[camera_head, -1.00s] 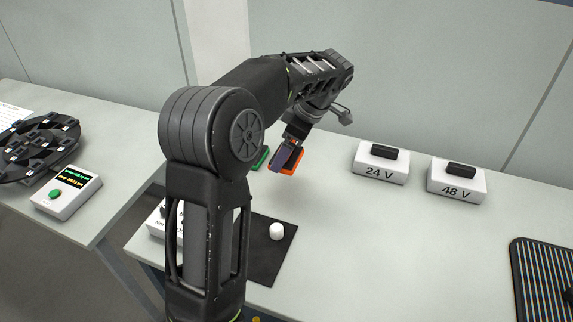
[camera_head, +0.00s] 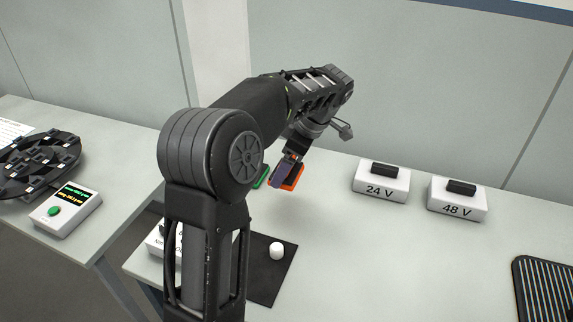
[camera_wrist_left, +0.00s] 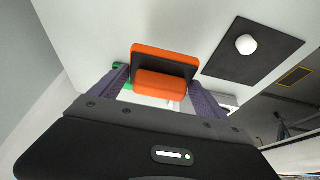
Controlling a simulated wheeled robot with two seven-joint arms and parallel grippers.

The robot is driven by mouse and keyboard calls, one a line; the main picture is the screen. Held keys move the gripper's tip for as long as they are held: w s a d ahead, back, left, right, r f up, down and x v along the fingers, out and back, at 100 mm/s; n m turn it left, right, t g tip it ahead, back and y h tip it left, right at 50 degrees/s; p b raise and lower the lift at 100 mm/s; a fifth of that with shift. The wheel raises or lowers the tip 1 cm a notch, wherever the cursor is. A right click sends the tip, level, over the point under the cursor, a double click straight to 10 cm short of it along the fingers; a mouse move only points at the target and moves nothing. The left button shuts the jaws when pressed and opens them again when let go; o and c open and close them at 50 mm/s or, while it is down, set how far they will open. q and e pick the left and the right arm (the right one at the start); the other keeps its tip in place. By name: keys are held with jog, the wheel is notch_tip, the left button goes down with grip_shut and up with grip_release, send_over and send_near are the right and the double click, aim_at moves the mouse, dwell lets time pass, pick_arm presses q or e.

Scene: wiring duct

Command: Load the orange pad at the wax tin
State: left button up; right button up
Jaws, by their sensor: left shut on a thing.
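My left gripper (camera_head: 284,172) is over the middle of the table, pointing down. In the left wrist view its purple fingers (camera_wrist_left: 160,95) are shut on an orange block, the orange pad (camera_wrist_left: 160,86). In the head view the orange rim (camera_head: 299,177) shows beside the fingers, and the finger hides the rest. My right gripper is out of view.
A green piece (camera_head: 261,178) lies left of the gripper. A white cylinder (camera_head: 277,250) stands on a black mat (camera_head: 268,283). White boxes marked 24 V (camera_head: 382,182) and 48 V (camera_head: 457,200) stand right. A striped black rack (camera_head: 544,290) is at the right edge.

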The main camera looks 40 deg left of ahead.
pick_arm(q)
jog(key=shift+c, duration=0.7)
jog(key=shift+w+d+f+m, duration=0.1)
jog(key=shift+d+m, duration=0.1)
jog(key=shift+m, duration=0.1)
jog(key=w+d+f+m+t, duration=0.1)
jog(key=d+m, duration=0.2)
jog(key=w+d+f+m+t, duration=0.1)
jog(key=d+m+t, duration=0.1)
jog(key=d+m, duration=0.2)
jog(key=w+d+f+m+t+h, duration=0.1)
jog(key=d+m, duration=0.2)
jog(key=m, duration=0.1)
jog(key=shift+d+f, duration=0.4)
jog(key=d+m+h, duration=0.1)
jog(key=d+m, duration=0.2)
jog(key=d+m+t+h, duration=0.1)
jog(key=d+m, duration=0.2)
jog(key=d+f+m+t+h, duration=0.1)
jog(key=d+m, duration=0.2)
jog(key=shift+w+d, duration=0.15)
jog(key=shift+d, duration=0.25)
jog(key=shift+d+m, duration=0.5)
jog(key=shift+d, duration=0.05)
